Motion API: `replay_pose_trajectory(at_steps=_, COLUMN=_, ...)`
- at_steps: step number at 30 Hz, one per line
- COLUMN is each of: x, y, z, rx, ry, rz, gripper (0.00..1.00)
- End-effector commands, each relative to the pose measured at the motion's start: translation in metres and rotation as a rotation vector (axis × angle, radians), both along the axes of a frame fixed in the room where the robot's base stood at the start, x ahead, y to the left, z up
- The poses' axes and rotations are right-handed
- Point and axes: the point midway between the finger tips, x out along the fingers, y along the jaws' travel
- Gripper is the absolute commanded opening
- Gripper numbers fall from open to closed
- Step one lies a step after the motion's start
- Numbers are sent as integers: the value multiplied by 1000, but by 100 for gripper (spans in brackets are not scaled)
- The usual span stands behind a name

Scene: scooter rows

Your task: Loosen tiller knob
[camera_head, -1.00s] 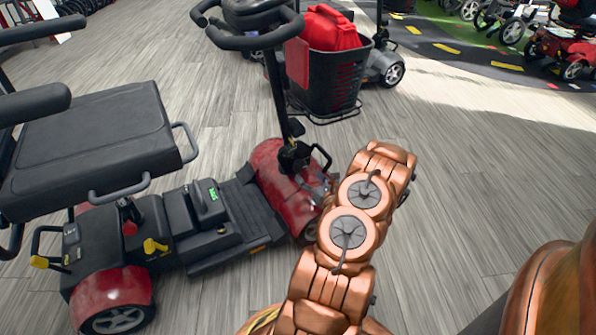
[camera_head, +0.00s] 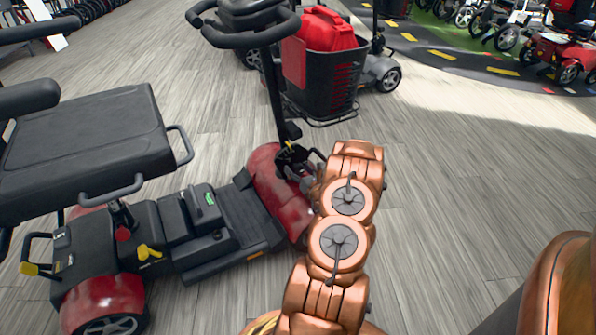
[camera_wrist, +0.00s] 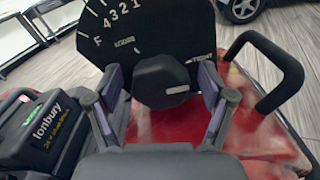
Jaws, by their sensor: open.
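The tiller knob (camera_wrist: 162,80) is black and rounded with a small white label, in the middle of the wrist view. It sits in front of a black dial plate (camera_wrist: 125,32) marked with numbers and an F. My gripper (camera_wrist: 160,108) is open, with one finger on each side of the knob; I cannot tell whether either touches it. In the head view the tiller (camera_head: 272,90) rises from the red front of the scooter (camera_head: 278,185). My arm reaches to the tiller's base there, and my gripper is mostly hidden behind my wrist.
A black loop handle (camera_wrist: 285,75) stands right of the knob. The scooter's black seat (camera_head: 85,145) is at left, and a basket with a red bag (camera_head: 325,30) hangs on the tiller. Other scooters stand behind. Grey floor is clear at right.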

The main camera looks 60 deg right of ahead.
Motion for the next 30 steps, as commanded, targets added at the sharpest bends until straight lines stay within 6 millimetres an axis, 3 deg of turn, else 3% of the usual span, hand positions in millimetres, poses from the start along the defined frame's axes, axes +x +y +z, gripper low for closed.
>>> replay_pose_trajectory(at_steps=2, x=0, y=0, z=0, rx=0, ry=0, rz=0, gripper=80)
replay_pose_trajectory(at_steps=19, x=0, y=1, z=0, rx=0, ry=1, rz=1, gripper=21)
replay_pose_trajectory(at_steps=30, x=1, y=1, z=0, rx=-13, ry=7, rz=1, gripper=21)
